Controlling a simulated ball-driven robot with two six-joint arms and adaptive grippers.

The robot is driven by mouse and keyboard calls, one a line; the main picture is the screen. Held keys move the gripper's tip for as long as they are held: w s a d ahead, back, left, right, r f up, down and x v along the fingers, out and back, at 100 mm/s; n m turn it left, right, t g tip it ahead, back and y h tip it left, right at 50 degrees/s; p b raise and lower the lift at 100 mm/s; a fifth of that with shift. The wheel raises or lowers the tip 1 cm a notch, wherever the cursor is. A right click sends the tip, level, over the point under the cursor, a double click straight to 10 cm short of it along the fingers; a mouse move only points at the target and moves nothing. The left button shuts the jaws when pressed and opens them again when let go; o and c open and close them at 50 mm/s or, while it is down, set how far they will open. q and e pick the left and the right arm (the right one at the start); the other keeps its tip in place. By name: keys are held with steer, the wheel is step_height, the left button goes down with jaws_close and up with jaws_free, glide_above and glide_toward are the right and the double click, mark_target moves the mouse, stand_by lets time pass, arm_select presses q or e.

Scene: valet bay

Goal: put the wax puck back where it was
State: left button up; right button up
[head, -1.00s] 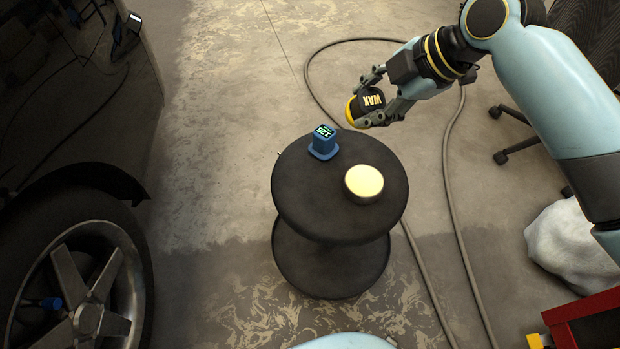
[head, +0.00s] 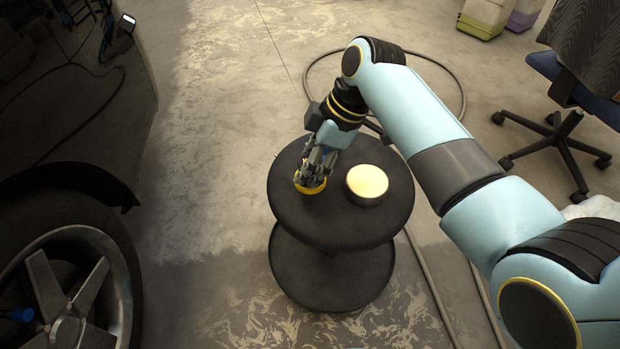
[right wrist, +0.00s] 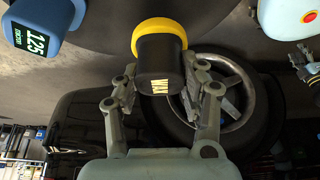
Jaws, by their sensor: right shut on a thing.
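The wax puck, a black grip with WAX lettering and a yellow pad, is held by my right gripper (head: 314,165). In the head view its yellow pad (head: 311,189) shows below the fingers, over the left part of the round black stool's top (head: 300,222). In the right wrist view the puck's black body (right wrist: 159,65) sits between the two fingers (right wrist: 162,84), its yellow pad facing the stool top (right wrist: 92,38). I cannot tell whether the pad touches the stool. My left gripper is not in view.
A round tin with a pale lid (head: 367,181) stands on the stool to the puck's right. A blue gauge with a lit display (right wrist: 38,25) stands nearby, mostly hidden in the head view. A car wheel (head: 75,300) is left; a hose (head: 440,270) and chair (head: 560,130) are right.

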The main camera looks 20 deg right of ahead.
step_height(320, 180, down, 4)
steer(key=shift+b, duration=0.9)
steer(key=shift+c, duration=0.5)
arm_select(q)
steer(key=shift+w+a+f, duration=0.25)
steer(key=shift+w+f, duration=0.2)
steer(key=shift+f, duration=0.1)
arm_select(e)
steer(key=shift+r, duration=0.1)
steer(key=o, duration=1.2)
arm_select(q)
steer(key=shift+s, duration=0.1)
arm_select(e)
steer(key=shift+o, duration=0.2)
